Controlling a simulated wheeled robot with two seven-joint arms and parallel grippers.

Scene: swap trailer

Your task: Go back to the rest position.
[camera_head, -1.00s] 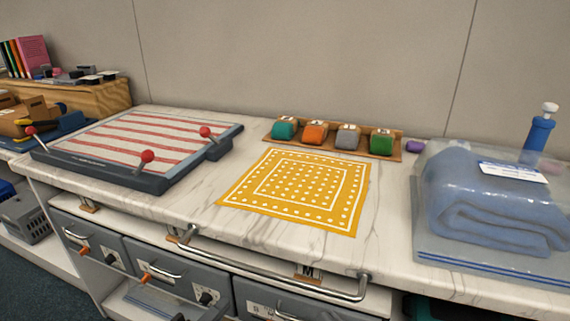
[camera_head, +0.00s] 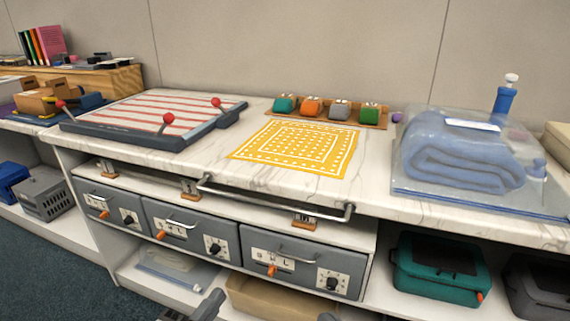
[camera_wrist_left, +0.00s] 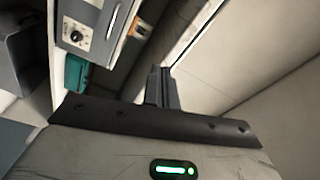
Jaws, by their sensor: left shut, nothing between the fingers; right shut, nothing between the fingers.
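My left gripper (camera_head: 207,305) shows at the bottom edge of the head view, in front of the lower shelf and below the drawers. In the left wrist view its fingers (camera_wrist_left: 163,86) are together with nothing between them. A small grey tip of my right gripper (camera_head: 328,317) just shows at the bottom edge of the head view, further right; it is shut and most of it is out of frame. Both grippers are low in front of the cabinet, apart from the things on the counter.
The marble counter (camera_head: 375,190) carries a striped board with red-knobbed levers (camera_head: 150,120), a yellow dotted mat (camera_head: 297,148), a rack of coloured blocks (camera_head: 325,112) and a bagged blue towel (camera_head: 460,155). A rail (camera_head: 275,207) and grey drawers (camera_head: 300,262) face me. A teal case (camera_head: 440,270) stands lower right.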

